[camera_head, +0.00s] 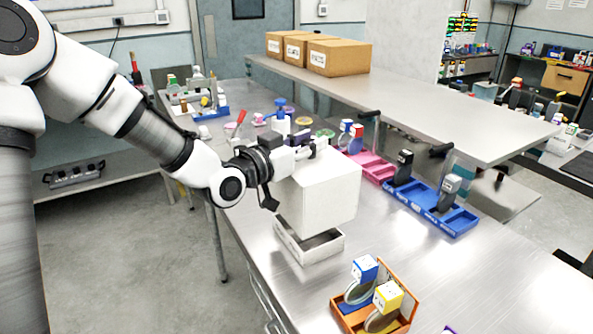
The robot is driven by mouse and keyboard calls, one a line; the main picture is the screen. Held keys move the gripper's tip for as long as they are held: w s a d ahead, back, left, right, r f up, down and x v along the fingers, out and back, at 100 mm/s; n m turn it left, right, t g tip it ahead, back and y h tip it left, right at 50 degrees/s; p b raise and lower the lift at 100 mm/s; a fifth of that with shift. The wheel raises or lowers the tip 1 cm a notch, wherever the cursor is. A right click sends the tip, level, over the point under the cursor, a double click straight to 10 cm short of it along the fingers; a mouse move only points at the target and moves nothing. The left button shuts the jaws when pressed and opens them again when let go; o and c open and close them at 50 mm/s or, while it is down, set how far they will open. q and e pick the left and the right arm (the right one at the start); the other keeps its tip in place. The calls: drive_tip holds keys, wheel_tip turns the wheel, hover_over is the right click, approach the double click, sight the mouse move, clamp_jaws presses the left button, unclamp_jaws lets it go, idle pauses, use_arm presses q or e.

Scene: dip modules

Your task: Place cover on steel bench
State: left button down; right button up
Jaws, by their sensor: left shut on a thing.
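The cover, a white box-like block (322,192), is near the middle of the view. My left gripper (308,150) is at its top and is shut on it; the fingertips are small and partly hidden. The cover hangs above a shallow, white-sided open base (315,253) and hides its back part. The size of the gap between them is hard to judge. The base stands on the steel bench (410,265), near its left edge. My right gripper is not in view.
A brown tray (345,324) with blue and yellow items is at the front. A blue tray (452,220) and a pink tray (372,166) lie to the right, partly under a raised steel shelf (430,115). Bottles and tools crowd the back. Bare bench lies at front right.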

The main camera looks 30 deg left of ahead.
use_arm(q)
drive_tip(key=shift+n+y, duration=0.3)
drive_tip(key=shift+y, duration=0.1)
drive_tip(key=w+a+r, duration=0.3)
drive_tip(key=shift+r, duration=0.2)
drive_tip(key=w+a+r+n+y+p, duration=0.1)
drive_tip(key=w+a+n+y+p, duration=0.2)
drive_tip(key=a, duration=0.6)
drive_tip(key=w+a+r+y+p, duration=0.1)
drive_tip(key=w+a+y, duration=0.1)
drive_tip(key=w+a, duration=0.5)
drive_tip(key=a+f+y+p, duration=0.1)
drive_tip(key=a+f+p, duration=0.1)
drive_tip(key=f, duration=1.2)
drive_tip(key=shift+s+a+f+n, duration=0.4)
drive_tip(key=shift+s+a, duration=0.05)
drive_tip(key=shift+a, duration=0.4)
drive_tip(key=shift+f, duration=0.15)
drive_tip(key=c, duration=0.8)
unclamp_jaws()
